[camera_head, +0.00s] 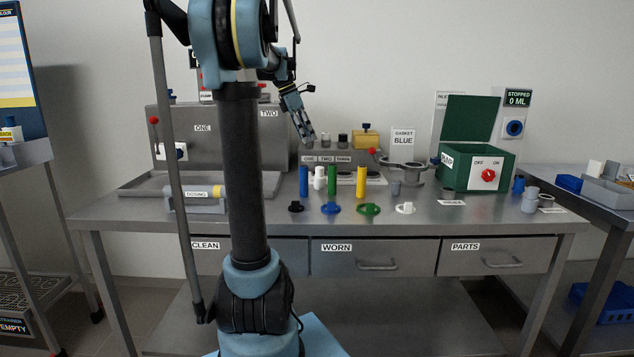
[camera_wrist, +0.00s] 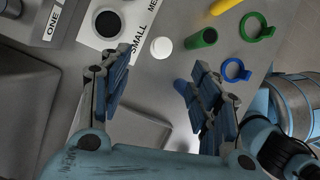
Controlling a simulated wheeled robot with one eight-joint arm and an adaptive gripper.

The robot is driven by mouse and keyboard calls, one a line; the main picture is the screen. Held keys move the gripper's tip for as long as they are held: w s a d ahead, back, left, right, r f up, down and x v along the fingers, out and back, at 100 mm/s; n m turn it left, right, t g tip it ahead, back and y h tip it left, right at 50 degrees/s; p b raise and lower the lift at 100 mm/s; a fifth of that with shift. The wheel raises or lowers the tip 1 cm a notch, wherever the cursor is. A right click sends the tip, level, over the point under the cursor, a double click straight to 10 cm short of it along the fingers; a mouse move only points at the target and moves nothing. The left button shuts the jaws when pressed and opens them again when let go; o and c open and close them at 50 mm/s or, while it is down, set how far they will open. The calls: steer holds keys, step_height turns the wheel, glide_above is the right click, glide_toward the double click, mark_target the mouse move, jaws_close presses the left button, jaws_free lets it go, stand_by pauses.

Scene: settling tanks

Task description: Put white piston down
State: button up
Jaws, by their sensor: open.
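The white piston (camera_head: 319,178) stands upright on the steel bench between a blue cylinder (camera_head: 303,181) and a green cylinder (camera_head: 332,180). In the wrist view the white piston (camera_wrist: 161,47) shows as a round white top just beyond the fingertips. My gripper (camera_head: 309,137) hangs above the bench, higher than the piston and apart from it. In the wrist view my gripper (camera_wrist: 159,66) has its fingers wide apart with nothing between them. The blue cylinder (camera_wrist: 182,86) lies close to the right finger.
A yellow cylinder (camera_head: 361,182) stands to the right. Black, blue (camera_head: 331,208), green (camera_head: 368,209) and white (camera_head: 405,208) ringed parts lie along the front. A panel with round holes (camera_wrist: 107,24) is behind. A green box (camera_head: 480,165) stands at right.

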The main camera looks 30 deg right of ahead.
mark_target(318, 167)
steer(key=x, duration=0.9)
steer(key=shift+a+f, duration=0.15)
steer(key=shift+f, duration=0.35)
steer(key=shift+a+x, duration=0.15)
steer(key=shift+x, duration=1.2)
steer(key=shift+a+x, duration=0.15)
steer(key=shift+x, duration=1.25)
steer(key=shift+s, duration=0.15)
steer(key=c, duration=1.2)
